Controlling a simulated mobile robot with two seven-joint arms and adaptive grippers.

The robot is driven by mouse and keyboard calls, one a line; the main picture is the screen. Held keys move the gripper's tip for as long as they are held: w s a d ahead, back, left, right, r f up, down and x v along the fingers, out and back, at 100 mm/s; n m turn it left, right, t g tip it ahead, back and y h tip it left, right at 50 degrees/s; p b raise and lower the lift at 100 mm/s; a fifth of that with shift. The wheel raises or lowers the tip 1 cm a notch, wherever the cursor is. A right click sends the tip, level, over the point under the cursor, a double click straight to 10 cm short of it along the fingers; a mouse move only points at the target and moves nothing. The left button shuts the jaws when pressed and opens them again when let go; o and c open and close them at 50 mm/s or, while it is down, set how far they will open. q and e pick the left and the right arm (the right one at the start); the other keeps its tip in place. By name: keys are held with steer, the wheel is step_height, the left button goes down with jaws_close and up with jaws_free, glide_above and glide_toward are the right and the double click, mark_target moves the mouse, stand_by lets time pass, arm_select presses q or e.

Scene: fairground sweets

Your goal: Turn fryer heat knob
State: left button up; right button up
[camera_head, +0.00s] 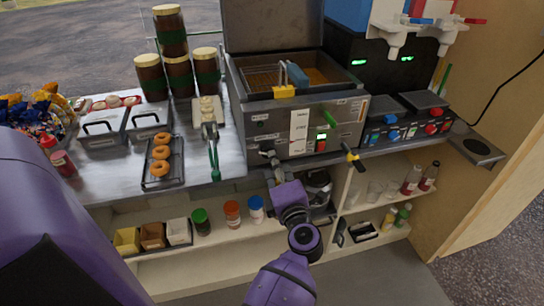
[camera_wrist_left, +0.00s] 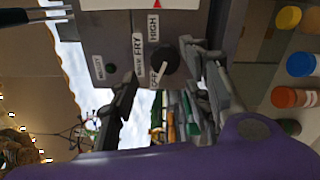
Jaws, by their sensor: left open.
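The fryer (camera_head: 345,112) stands on the counter at centre right, with a basket and oil in its top. In the left wrist view its front panel carries a round black heat knob (camera_wrist_left: 166,58) with a pale pointer line. Labels reading FRY and HIGH are printed around it. The pointer lies towards the lowest label in that picture, away from HIGH. My left gripper (camera_head: 268,160) is in front of the lower left of the fryer panel. In the wrist view it is open (camera_wrist_left: 160,72), its fingers on either side of the knob. Contact cannot be told. My right gripper is not seen.
A yellow-ended handle (camera_head: 353,158) sticks out at the fryer's right. Donuts (camera_head: 160,153) on a rack and a green-handled tool (camera_head: 214,160) lie to the left. The shelf below holds tubs and coloured-lid jars (camera_head: 232,212). A control box with red knobs (camera_head: 415,120) stands right.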

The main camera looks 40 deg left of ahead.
arm_select(q)
steer(key=v, duration=0.6)
steer(key=shift+d, duration=0.1)
stand_by(0.4)
